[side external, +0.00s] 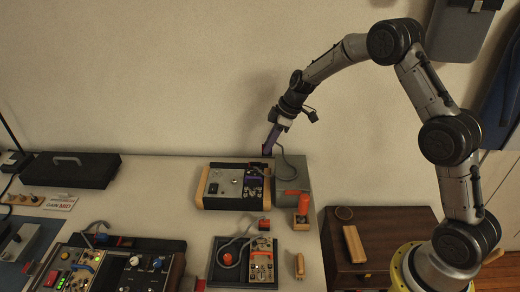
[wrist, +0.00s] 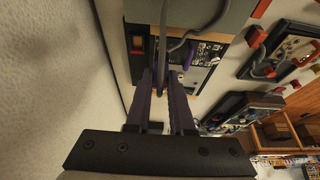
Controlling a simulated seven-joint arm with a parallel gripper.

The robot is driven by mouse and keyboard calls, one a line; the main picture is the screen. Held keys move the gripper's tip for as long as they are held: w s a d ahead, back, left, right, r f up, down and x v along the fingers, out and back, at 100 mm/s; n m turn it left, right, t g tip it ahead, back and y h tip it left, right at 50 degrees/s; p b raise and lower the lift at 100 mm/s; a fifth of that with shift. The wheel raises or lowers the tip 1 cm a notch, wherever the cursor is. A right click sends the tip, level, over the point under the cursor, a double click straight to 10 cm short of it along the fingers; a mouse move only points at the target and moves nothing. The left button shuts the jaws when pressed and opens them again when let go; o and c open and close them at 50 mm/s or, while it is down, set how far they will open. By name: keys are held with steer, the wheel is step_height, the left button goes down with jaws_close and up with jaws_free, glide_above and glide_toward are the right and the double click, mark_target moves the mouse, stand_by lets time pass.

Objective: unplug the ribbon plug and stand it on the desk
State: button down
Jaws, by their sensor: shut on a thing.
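My gripper (side external: 267,148) is at the back edge of the desk (side external: 150,190), beside the grey box, with its purple fingers pointing down. In the wrist view, my gripper (wrist: 161,72) is shut on a narrow greyish piece, which I take to be the ribbon plug (wrist: 160,58); the fingers hide much of it. A grey cable (side external: 299,169) runs from near the fingertips to the grey box (side external: 293,178); the cable also shows in the wrist view (wrist: 205,34). I cannot tell whether the plug still touches a socket.
A wood-sided panel device (side external: 222,186) stands left of the grey box. An orange cylinder (side external: 291,198) stands in front. A tray with a small module (side external: 232,272), a mixer-like unit (side external: 125,270) and a black case (side external: 85,170) take up more desk. Bare desk lies left of the panel device.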

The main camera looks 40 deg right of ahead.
steer(key=s+r, duration=0.6)
steer(key=s, duration=0.1)
steer(key=shift+s+a, duration=0.3)
steer(key=shift+s, duration=0.05)
stand_by(0.4)
steer(key=shift+r, duration=0.1)
stand_by(0.4)
